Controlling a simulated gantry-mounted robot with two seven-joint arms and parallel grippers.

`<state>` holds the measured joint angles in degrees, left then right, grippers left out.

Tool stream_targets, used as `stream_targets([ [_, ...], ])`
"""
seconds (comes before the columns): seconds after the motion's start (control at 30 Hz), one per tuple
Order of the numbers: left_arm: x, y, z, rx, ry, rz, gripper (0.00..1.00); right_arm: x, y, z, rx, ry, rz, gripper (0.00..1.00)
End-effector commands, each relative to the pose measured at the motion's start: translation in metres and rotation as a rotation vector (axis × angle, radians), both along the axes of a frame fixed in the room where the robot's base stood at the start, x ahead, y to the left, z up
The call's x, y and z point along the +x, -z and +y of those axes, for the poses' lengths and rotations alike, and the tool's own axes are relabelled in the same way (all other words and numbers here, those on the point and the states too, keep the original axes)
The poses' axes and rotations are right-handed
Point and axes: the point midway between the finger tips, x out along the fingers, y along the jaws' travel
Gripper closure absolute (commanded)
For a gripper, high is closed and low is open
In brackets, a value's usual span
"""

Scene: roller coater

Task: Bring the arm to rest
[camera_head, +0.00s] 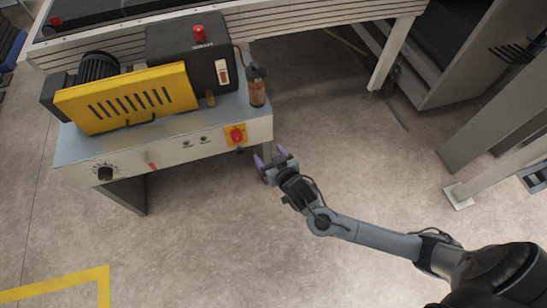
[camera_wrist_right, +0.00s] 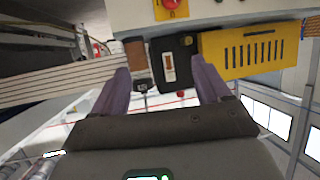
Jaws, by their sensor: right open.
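My right arm comes in from the lower right in the head view. Its gripper (camera_head: 270,160) hangs over the floor just right of and below the front corner of the roller coater (camera_head: 200,140). The purple-tipped fingers stand apart with nothing between them. In the right wrist view the two fingers of the gripper (camera_wrist_right: 162,85) also stand apart, with the machine's black box (camera_wrist_right: 172,62) beyond them. A small gap seems to lie between the fingers and the machine's front panel. My left gripper is in neither view.
The coater carries a yellow slotted guard (camera_head: 127,97), a red knob (camera_head: 237,135) close to my right gripper, and an amber bottle (camera_head: 257,88). A conveyor (camera_head: 320,14) runs behind. A grey metal post (camera_head: 500,115) stands at right. The floor in front is clear.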

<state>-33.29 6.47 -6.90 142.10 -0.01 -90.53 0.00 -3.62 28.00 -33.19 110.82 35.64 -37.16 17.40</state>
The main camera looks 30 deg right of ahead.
Motion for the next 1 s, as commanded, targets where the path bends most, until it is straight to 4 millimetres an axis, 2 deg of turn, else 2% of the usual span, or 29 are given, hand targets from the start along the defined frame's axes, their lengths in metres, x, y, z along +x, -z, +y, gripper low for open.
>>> stream_targets([
  [0.2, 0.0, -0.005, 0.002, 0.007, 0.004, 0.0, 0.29, 0.002, -0.007, 0.002, 0.0, -0.005, 0.001, 0.24],
  [0.37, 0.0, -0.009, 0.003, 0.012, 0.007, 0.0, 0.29, -0.013, 0.007, 0.005, 0.01, -0.005, 0.04, 0.24],
  [0.43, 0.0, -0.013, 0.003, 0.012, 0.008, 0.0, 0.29, -0.028, 0.019, 0.007, 0.032, 0.009, 0.076, 0.24],
  [0.5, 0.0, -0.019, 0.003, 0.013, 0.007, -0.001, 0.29, -0.046, 0.023, 0.01, 0.078, 0.03, 0.105, 0.24],
  [0.63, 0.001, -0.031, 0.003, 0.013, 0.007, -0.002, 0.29, -0.088, 0.018, 0.022, 0.181, 0.051, 0.21, 0.24],
  [0.8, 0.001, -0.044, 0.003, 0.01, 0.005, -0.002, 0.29, -0.157, -0.003, 0.027, 0.213, 0.004, 0.469, 0.24],
  [0.9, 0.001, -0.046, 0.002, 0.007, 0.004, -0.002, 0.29, -0.187, -0.018, 0.024, 0.164, -0.052, 0.594, 0.24],
  [1.0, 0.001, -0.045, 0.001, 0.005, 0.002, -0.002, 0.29, -0.207, -0.032, 0.019, 0.087, -0.119, 0.693, 0.24],
])
